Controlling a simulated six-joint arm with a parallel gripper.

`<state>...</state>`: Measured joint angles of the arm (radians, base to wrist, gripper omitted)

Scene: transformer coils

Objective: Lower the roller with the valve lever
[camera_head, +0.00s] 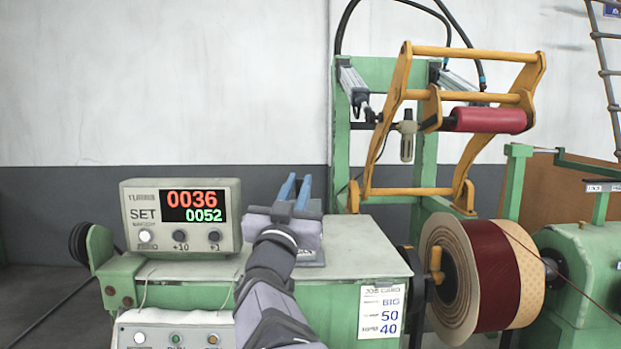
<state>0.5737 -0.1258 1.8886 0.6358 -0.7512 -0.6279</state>
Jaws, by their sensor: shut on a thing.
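The red roller (488,120) is held in a yellow swing frame (480,53) on the green stand. It is raised well above the coil (497,276) and apart from it. My gripper (296,190) is over the green cabinet top, its blue fingers pointing up and away. It is shut on the valve lever, which is mostly hidden behind the gripper and fingers. A grey valve base (314,257) shows just below and right of the gripper.
A counter box (181,217) reading 0036 over 0052 stands left of my gripper. A button panel (175,332) is below it. A job card (380,312) is on the cabinet's front. The cabinet top (365,250) right of the gripper is clear.

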